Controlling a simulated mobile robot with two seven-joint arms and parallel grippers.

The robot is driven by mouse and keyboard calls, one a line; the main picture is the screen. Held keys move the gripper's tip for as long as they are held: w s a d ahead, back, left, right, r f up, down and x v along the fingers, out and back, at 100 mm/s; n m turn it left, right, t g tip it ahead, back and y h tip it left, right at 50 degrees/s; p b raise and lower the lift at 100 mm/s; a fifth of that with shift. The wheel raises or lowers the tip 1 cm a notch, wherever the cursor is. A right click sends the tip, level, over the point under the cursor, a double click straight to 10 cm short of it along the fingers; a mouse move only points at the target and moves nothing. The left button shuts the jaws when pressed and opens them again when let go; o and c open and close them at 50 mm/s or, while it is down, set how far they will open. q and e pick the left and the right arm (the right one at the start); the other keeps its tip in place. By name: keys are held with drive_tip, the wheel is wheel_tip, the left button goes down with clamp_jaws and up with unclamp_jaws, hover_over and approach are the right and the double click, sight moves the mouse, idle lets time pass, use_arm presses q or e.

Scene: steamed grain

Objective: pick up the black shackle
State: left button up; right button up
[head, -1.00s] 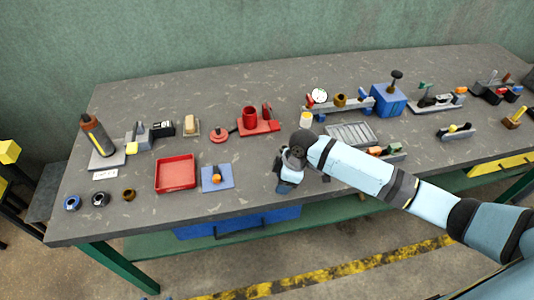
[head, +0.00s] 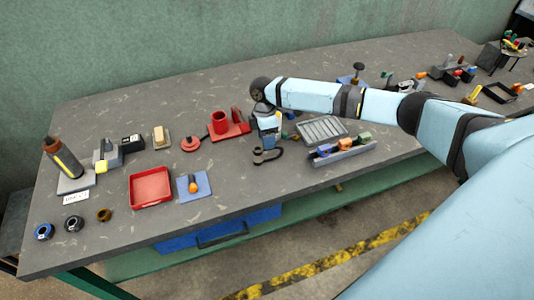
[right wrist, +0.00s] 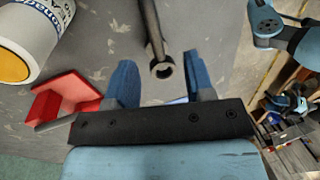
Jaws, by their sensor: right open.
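The black shackle (head: 266,155) lies on the grey workbench, just in front of my right gripper (head: 268,135) in the head view. My right gripper points down over the bench and partly covers the area behind the shackle. In the right wrist view the shackle shows as a dark curved bar ending in a round eye (right wrist: 162,70). The eye appears between the two blue fingers of the open right gripper (right wrist: 163,68). I cannot tell whether either finger touches it. My left gripper is not in view.
A red holder (head: 228,129) stands left of the gripper, also seen in the wrist view (right wrist: 66,100). A white bottle with a yellow cap (right wrist: 30,35) is close by in the wrist view. A slotted grey tray (head: 322,130) and a rack of coloured pieces (head: 343,152) lie right.

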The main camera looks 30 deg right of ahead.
sight(267, 159)
drive_tip(key=shift+p+x, duration=0.65)
drive_tip(key=shift+x, duration=2.65)
drive_tip(key=shift+w, duration=0.1)
clamp_jaws()
